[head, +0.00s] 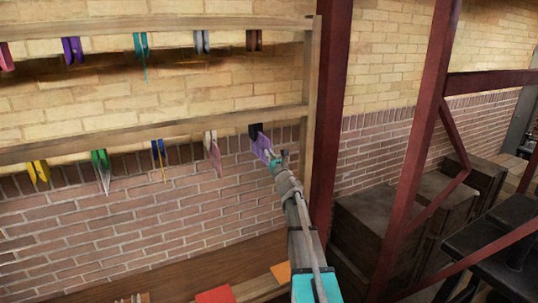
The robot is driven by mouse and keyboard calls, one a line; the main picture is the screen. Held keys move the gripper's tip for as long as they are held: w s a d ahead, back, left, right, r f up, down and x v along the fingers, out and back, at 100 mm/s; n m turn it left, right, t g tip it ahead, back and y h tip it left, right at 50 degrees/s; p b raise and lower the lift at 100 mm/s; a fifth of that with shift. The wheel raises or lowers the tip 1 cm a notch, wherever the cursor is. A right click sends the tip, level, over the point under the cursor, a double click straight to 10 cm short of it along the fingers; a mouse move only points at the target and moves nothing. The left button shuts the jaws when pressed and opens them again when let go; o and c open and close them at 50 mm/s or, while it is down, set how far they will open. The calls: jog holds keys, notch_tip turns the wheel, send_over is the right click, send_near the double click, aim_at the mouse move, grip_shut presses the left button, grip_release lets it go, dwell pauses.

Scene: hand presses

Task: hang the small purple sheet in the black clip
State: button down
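The black clip (255,130) is at the right end of the lower rail. The small purple sheet (262,147) is directly under it, slightly tilted, with its upper edge at the clip's jaws. I cannot tell whether the jaws grip it. My gripper (276,157) is at the sheet's lower right part and appears shut on it. The fingertips are small in this view and partly merge with the sheet.
The lower rail (160,127) also bears yellow, green, blue and pale clips. A pink sheet (215,160) hangs nearby on the left. A wooden post (311,90) and dark red beam (333,100) stand close right. Coloured sheets, one red (215,295), lie below.

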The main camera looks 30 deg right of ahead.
jog(key=c, duration=0.7)
grip_release()
jog(key=shift+o, duration=1.1)
jog(key=shift+s, duration=0.15)
jog(key=b+v, duration=0.2)
jog(key=v, duration=0.4)
jog(key=shift+s+f, duration=0.15)
jog(key=shift+s, duration=0.2)
